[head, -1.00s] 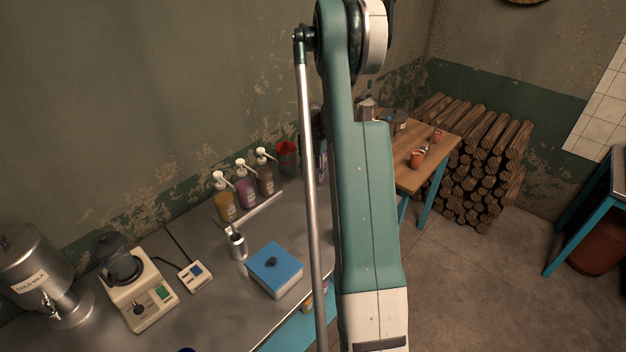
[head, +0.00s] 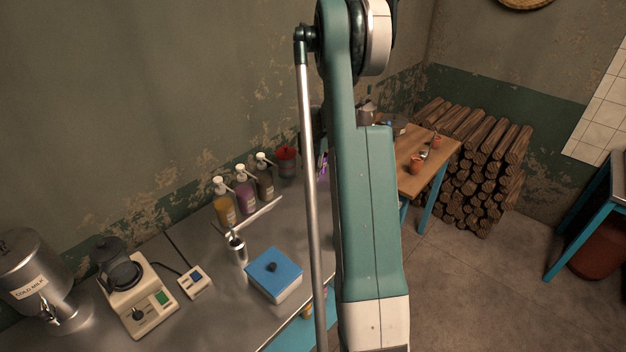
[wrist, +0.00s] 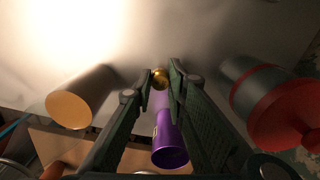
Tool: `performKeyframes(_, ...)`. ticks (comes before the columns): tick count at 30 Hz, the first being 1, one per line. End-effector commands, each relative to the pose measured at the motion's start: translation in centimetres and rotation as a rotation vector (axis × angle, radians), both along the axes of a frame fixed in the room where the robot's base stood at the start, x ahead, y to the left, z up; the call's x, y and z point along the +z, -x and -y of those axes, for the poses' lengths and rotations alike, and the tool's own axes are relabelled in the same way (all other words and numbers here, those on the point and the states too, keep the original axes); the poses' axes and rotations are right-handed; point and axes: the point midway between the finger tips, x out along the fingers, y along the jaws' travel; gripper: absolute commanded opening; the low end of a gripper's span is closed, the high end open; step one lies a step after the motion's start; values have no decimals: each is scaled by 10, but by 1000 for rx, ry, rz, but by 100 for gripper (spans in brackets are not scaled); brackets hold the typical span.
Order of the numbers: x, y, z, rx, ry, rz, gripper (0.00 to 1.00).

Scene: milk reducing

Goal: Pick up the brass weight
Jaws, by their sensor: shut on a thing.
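The brass weight (wrist: 160,79) shows in the wrist view as a small round golden thing between the fingertips of my gripper (wrist: 161,74). The fingers are shut on it from both sides. Its lower part and what it rests on are hard to make out. A purple cup-like vessel (wrist: 169,143) lies just below the weight in the picture, between the fingers. In the head view my arm hides the gripper and the weight; a bit of purple (head: 322,166) shows beside the arm.
In the wrist view a tan-ended cylinder (wrist: 72,108) is left and a red-and-dark container (wrist: 282,108) right.

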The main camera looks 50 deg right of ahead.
Motion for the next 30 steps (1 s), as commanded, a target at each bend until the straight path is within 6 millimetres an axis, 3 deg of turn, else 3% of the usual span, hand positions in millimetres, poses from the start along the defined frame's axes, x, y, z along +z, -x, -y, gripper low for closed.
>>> performKeyframes(9,48,0,0,0,0,0,3)
performKeyframes(15,66,0,0,0,0,0,3)
performKeyframes(30,70,0,0,0,0,0,3)
